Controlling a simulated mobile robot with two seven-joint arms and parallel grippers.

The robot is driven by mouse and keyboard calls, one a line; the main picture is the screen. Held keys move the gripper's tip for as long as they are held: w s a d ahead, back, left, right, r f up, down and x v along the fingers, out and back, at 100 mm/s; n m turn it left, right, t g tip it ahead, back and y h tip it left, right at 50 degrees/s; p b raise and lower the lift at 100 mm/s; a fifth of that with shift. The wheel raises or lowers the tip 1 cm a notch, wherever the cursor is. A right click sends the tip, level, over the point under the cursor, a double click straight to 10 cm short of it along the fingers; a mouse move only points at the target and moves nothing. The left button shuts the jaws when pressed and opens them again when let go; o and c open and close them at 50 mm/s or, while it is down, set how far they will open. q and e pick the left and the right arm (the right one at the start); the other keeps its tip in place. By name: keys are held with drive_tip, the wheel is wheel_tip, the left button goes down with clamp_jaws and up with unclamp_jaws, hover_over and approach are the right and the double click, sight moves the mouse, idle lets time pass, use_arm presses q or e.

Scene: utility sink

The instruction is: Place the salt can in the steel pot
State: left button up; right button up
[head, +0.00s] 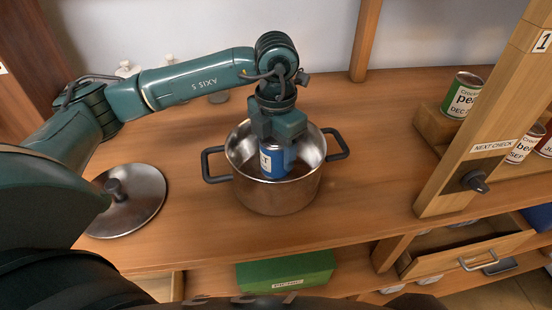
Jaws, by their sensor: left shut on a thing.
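The steel pot (277,198) stands on the wooden counter with a black handle on each side. The salt can (277,162) is blue with a white label, and only part of its lettering shows. My left gripper (278,140) points down over the pot and is shut on the can. The can is upright within the pot's opening, its lower part below the rim. Whether its base touches the pot's floor cannot be told. My right gripper does not show.
A lid (143,208) with a black knob lies left of the pot. A wooden post (478,135) stands at the right, with a green-labelled can (461,98) on a riser behind it. A green box (286,271) sits on the shelf below. Counter right of the pot is clear.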

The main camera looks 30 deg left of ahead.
sight(276, 162)
use_arm(q)
drive_tip(key=shift+f, duration=1.7)
drive_tip(key=shift+f, duration=0.2)
drive_tip(key=o, duration=1.2)
drive_tip(key=shift+c, duration=0.2)
wheel_tip(276, 162, up, 12)
drive_tip(key=shift+r+b, duration=0.25)
drive_tip(key=shift+b, duration=0.5)
drive_tip(key=shift+s+f, duration=0.1)
